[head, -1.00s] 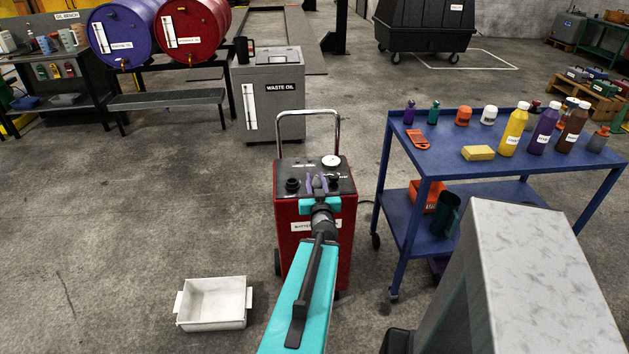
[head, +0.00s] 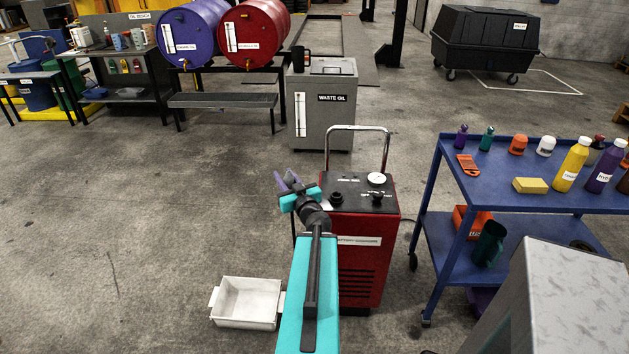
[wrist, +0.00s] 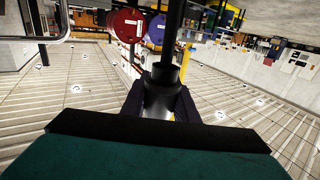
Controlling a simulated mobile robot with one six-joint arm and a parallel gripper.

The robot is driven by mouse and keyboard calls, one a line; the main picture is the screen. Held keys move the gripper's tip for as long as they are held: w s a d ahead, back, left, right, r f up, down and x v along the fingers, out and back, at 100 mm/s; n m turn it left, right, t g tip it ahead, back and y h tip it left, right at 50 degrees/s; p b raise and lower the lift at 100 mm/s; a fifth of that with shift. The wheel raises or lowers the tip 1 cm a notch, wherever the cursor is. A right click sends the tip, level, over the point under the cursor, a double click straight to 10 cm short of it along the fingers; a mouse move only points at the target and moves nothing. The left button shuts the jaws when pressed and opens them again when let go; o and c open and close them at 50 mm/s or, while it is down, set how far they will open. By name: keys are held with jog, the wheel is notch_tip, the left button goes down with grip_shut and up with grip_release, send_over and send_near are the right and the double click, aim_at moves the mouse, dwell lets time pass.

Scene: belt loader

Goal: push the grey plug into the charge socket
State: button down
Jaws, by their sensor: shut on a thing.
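My gripper (head: 288,184), with purple fingers and a teal body, is held left of the red battery charger's top panel, in free air. In the wrist view its dark fingers (wrist: 162,108) close around a dark grey plug (wrist: 162,88). A dark rod-like part runs up from the plug in that view. In the head view the plug is too small to make out clearly. The red battery charger (head: 358,262) has round black fittings (head: 337,198) on its top. I cannot tell whether one is the charge socket. The plug is apart from them.
A blue cart (head: 448,205) with bottles stands to the right. A white tray (head: 245,283) lies on the floor at the left front. A waste oil cabinet (head: 322,125) stands behind the charger. A grey box (head: 570,285) is at front right. The left floor is clear.

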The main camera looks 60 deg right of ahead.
jog(key=w+a+r+n+t+y+p, duration=0.1)
jog(key=w+a+r+n+y, duration=0.2)
jog(key=w+a, duration=0.5)
jog(key=w+a+r+n+t+y+p, duration=0.25)
jog(key=w+a+y, duration=0.4)
jog(key=a, duration=0.35)
jog(key=w+a+r+n+t+y+p, duration=0.15)
jog(key=w+a+n+y, duration=0.25)
jog(key=w+a, duration=0.45)
jog(key=a+r+n+g+y+p, duration=0.1)
jog(key=a+n+g+y, duration=0.3)
jog(key=a, duration=1.3)
jog(key=w+a+r+n+g+y+p, duration=0.1)
jog(key=a+n+g+y, duration=0.3)
jog(key=a, duration=1.4)
jog(key=r+n+y+p, duration=0.1)
jog(key=y, duration=0.3)
jog(key=shift+w+a+r+g+y+p, duration=0.15)
jog(key=shift+w+a+g+y+p, duration=0.1)
jog(key=shift+a+g+y+p, duration=0.1)
jog(key=shift+a, duration=0.1)
